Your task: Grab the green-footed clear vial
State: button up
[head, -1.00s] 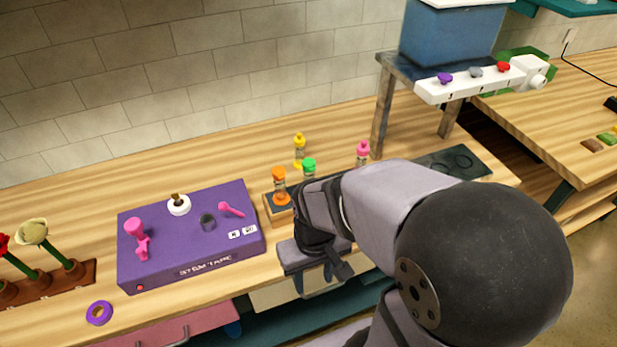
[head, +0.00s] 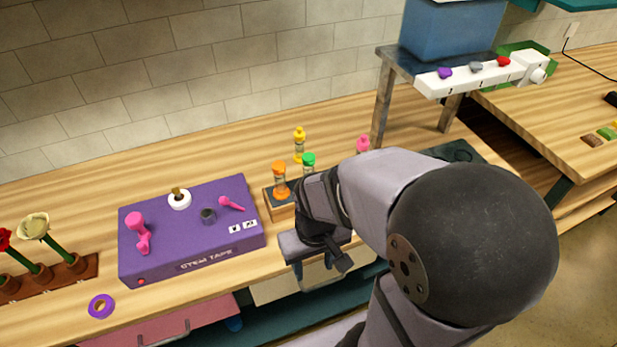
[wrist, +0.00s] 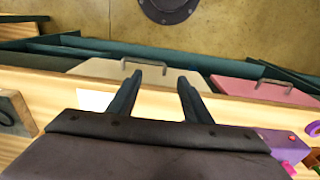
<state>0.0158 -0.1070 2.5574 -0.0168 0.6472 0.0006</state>
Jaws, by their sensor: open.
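The vial with a green top (head: 309,159) and a clear body stands at the small wooden holder (head: 281,211), just behind my arm in the head view. Its lower part and foot are hidden by my wrist. My gripper (wrist: 157,92) is open and empty in the wrist view, its two dark fingers apart over the table's front edge. In the head view it is low, in front of the holder and apart from the vial. The vial does not show in the wrist view.
An orange vial (head: 280,172) stands left of the green one, a yellow vial (head: 299,144) behind, and a pink vial (head: 362,145) to the right, partly hidden by my arm. A purple stem tape box (head: 185,250) is at left. A metal stand (head: 384,105) rises behind right.

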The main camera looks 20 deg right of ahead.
aim_at(311, 170)
jog(key=w+d+t+p, duration=0.1)
jog(key=w+d, duration=0.1)
jog(key=w, duration=0.2)
jog(key=w+d+t+p, duration=0.1)
jog(key=w+t+p, duration=0.1)
jog(key=w, duration=0.2)
jog(key=w+d+t+p, duration=0.1)
jog(key=w+d, duration=0.1)
jog(key=w, duration=0.2)
jog(key=shift+d+r+t+h, duration=0.3)
jog(key=shift+d+r, duration=0.05)
jog(key=shift+r, duration=0.05)
jog(key=w+r+t+p, duration=0.1)
jog(key=w, duration=0.1)
jog(key=w+d+t+p, duration=0.1)
jog(key=w+t+p, duration=0.1)
jog(key=w+d+r+t+p, duration=0.1)
jog(key=w+t+p, duration=0.1)
jog(key=w, duration=0.1)
jog(key=shift+d+r+n, duration=0.25)
jog(key=shift+r+n, duration=0.05)
jog(key=shift+n, duration=0.1)
jog(key=shift+w+r+t+y+p, duration=0.1)
jog(key=shift+r+t+y+p, duration=0.2)
jog(key=shift+t+y+p, duration=0.15)
jog(key=shift+r+t+p, duration=0.75)
jog(key=shift+r+t, duration=0.3)
jog(key=shift+t, duration=0.1)
